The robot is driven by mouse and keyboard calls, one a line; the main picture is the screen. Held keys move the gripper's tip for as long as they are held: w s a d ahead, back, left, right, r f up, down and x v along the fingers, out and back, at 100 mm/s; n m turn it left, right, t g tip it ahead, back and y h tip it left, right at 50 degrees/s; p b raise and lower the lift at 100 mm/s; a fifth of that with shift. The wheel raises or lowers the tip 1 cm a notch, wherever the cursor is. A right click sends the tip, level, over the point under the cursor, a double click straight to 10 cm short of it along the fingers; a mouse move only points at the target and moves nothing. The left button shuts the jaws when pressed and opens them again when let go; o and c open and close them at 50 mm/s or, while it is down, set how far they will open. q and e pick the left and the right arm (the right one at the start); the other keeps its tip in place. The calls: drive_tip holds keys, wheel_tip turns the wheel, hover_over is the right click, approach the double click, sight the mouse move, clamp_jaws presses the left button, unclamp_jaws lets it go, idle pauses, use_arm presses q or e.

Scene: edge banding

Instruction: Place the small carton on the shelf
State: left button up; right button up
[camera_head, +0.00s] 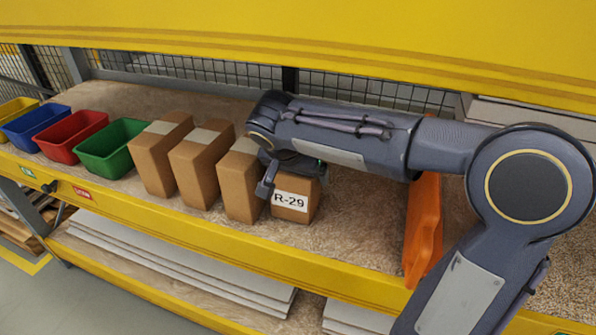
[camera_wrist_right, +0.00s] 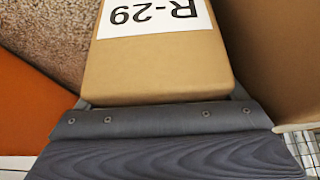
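The small carton (camera_head: 295,197) is a brown box with a white R-29 label. It stands upright on the carpet-covered shelf (camera_head: 345,225), at the right end of a row of cartons. In the right wrist view the carton (camera_wrist_right: 160,70) fills the space in front of my right gripper (camera_wrist_right: 160,100), its label upside down. My right gripper (camera_head: 293,180) reaches in from the right, with its fingers at either side of the carton. Whether they press on it or stand slightly apart cannot be told. My left gripper is not in view.
Several taller brown cartons (camera_head: 155,160) stand close on the left. Green (camera_head: 110,150), red (camera_head: 68,138), blue (camera_head: 35,127) and yellow bins are further left. An orange panel (camera_head: 422,230) stands on the right. A yellow beam (camera_head: 300,40) crosses above; bare shelf lies between carton and panel.

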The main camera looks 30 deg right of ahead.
drive_tip(key=shift+r, duration=0.15)
drive_tip(key=p+v, duration=0.1)
drive_tip(key=v, duration=0.2)
drive_tip(key=shift+r, duration=0.25)
drive_tip(key=s+a, duration=0.7)
drive_tip(key=a, duration=0.2)
drive_tip(key=s+d+f+n+t+y, duration=0.1)
drive_tip(key=s+d+f+n+y, duration=0.2)
drive_tip(key=s+f+n+y, duration=0.5)
drive_tip(key=shift+s+f+t, duration=0.4)
drive_tip(key=shift+s+f, duration=0.65)
drive_tip(key=shift+s, duration=2)
